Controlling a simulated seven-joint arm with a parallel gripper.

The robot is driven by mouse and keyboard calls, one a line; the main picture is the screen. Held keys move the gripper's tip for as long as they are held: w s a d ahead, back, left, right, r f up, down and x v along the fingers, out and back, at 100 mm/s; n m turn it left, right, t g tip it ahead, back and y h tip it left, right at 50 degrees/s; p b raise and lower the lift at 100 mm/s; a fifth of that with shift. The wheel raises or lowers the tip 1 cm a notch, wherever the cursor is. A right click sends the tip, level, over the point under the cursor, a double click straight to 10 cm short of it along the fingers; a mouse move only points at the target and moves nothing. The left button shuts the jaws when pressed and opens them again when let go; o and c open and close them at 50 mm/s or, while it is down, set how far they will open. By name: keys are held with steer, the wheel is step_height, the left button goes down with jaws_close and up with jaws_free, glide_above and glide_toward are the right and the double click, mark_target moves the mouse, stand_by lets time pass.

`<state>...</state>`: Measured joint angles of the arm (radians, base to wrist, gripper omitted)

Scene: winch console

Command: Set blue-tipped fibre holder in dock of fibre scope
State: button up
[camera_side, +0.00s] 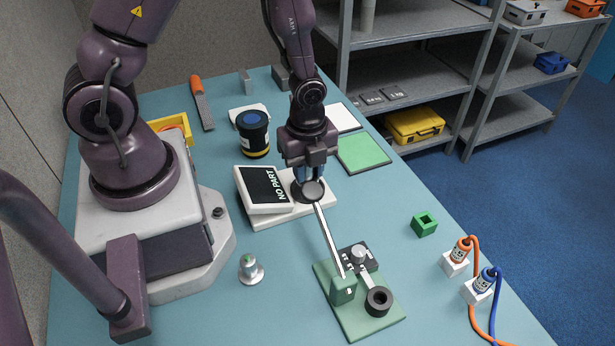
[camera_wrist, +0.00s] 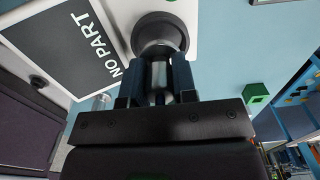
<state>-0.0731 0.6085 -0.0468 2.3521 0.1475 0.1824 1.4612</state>
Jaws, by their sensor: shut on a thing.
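The fibre scope (camera_side: 290,213) is a white base with a tilted black screen (camera_side: 265,188) reading "NO PART". Its dark round dock (camera_wrist: 160,30) shows in the wrist view. My gripper (camera_side: 311,176) is over the dock, pointing down, shut on a silvery cylindrical holder (camera_wrist: 158,78). Its blue tip is not visible. The holder's lower end is at or just above the dock; I cannot tell whether it is seated. A similar silver holder with a green tip (camera_side: 250,268) stands upright on the table.
A green console (camera_side: 360,310) with a long metal lever (camera_side: 330,240) stands in front. A dark blue-lidded jar (camera_side: 253,135) is behind the scope. A green block (camera_side: 424,223) and orange and blue plugs (camera_side: 482,284) with cables lie at right.

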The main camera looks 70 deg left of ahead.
steer(key=shift+f, duration=1.35)
steer(key=shift+f, duration=0.1)
steer(key=o, duration=0.9)
step_height(320, 180, up, 12)
steer(key=s+r+n+t, duration=0.2)
steer(key=r+n, duration=0.4)
steer(key=s+r+n+t, duration=0.1)
steer(key=s+r+n, duration=0.2)
steer(key=r+n, duration=0.3)
steer(key=s+r+n+t, duration=0.2)
steer(key=s+r+n, duration=0.1)
steer(key=r+n, duration=0.3)
steer(key=shift+d+r+t, duration=0.15)
steer(key=shift+d+r, duration=0.05)
steer(key=shift+r, duration=0.35)
steer(key=shift+d+r+t, duration=0.15)
steer(key=shift+d+r, duration=0.05)
steer(key=shift+r, duration=0.3)
